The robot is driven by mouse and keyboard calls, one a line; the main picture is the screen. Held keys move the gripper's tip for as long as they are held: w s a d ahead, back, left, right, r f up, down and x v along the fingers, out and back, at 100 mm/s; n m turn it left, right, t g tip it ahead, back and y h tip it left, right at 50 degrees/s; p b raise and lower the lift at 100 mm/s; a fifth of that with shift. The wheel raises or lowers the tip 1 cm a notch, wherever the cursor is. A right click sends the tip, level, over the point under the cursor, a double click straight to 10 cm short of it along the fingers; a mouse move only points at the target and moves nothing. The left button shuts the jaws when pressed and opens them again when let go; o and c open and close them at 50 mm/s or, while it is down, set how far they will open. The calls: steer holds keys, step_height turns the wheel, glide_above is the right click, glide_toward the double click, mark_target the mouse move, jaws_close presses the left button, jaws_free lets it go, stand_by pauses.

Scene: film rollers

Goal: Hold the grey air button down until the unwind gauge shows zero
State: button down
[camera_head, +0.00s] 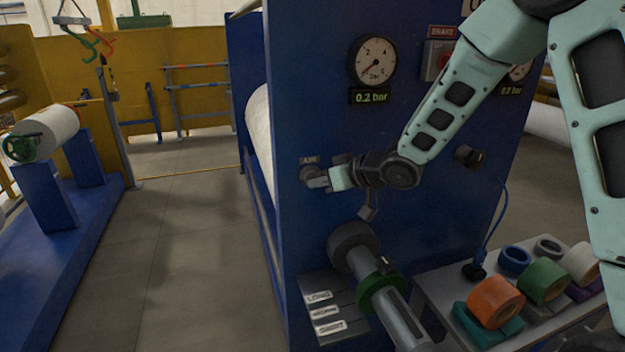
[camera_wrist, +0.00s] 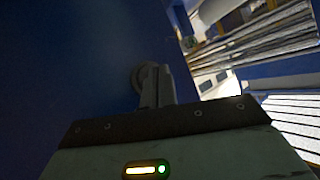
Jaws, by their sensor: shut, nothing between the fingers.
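The grey air button (camera_head: 308,173) is on the blue machine panel, below a small label reading AIR. My gripper (camera_head: 318,182) is shut and empty, with its fingertips at the button, partly covering it. In the wrist view my fingers (camera_wrist: 156,88) reach to the round button (camera_wrist: 138,76) on the dark blue panel. The two look in contact, but I cannot tell how far the button is pressed. The round unwind gauge (camera_head: 374,62) is above; its needle points low left, and the display (camera_head: 370,97) under it reads 0.2 bar.
A grey shaft with a green collar (camera_head: 380,293) juts out below. A side table (camera_head: 452,282) holds several tape rolls. Clear floor lies left.

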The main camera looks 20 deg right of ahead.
steer(key=shift+w, duration=0.45)
stand_by(1.5)
steer(key=shift+s, duration=0.15)
stand_by(2.5)
steer(key=shift+s, duration=0.85)
steer(key=shift+s+b, duration=0.4)
steer(key=shift+s, duration=2.1)
steer(key=s+a+f+n+g+h+b, duration=0.1)
steer(key=s+a+f+g+h+b, duration=0.1)
steer(key=s, duration=0.8)
steer(key=s+a+f+n+g+h+b, duration=0.1)
steer(key=s+f+g+b, duration=0.3)
steer(key=s, duration=0.7)
steer(key=s+a+f+n+g+h+b, duration=0.1)
steer(key=s+a+f+g+h+b, duration=0.2)
steer(key=s, duration=0.7)
steer(key=shift+s+a+f+g+h+b, duration=0.25)
steer(key=shift+a+f+g+h+b, duration=0.25)
steer(key=shift+f+b, duration=0.45)
